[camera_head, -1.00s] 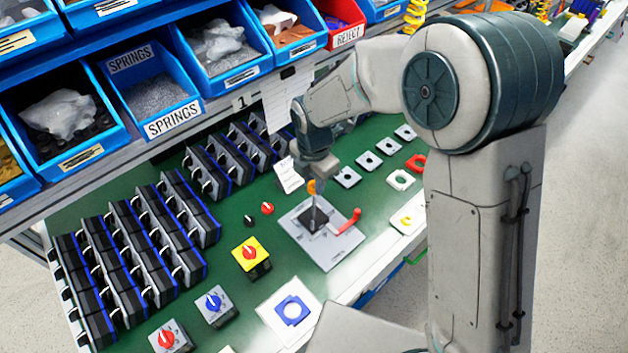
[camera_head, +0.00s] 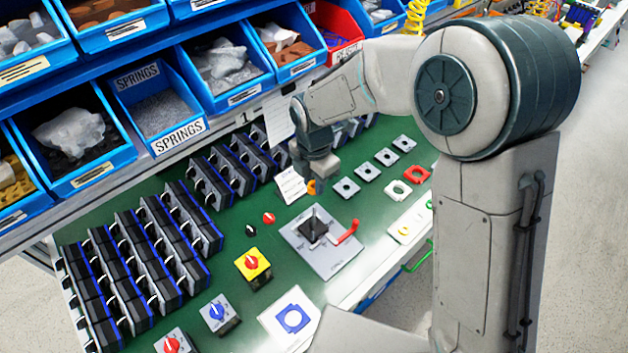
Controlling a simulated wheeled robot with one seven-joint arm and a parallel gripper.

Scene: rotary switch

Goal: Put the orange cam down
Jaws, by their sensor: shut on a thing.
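My gripper (camera_head: 314,184) points down over the green bench, just behind the grey fixture plate. It is shut on the small orange cam (camera_head: 311,188), of which only a bit shows at the fingertips. Whether the cam touches anything below is too small to tell. The grey fixture plate (camera_head: 335,262) carries a black block with an upright pin (camera_head: 313,228) and a red lever (camera_head: 349,232) on its right.
Rows of black switch bodies (camera_head: 150,250) fill the left. A white card (camera_head: 291,186) lies left of my gripper. Grey square plates (camera_head: 367,172) lie to the right. A yellow switch (camera_head: 252,264) stands in front left. Blue bins (camera_head: 165,110) line the back.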

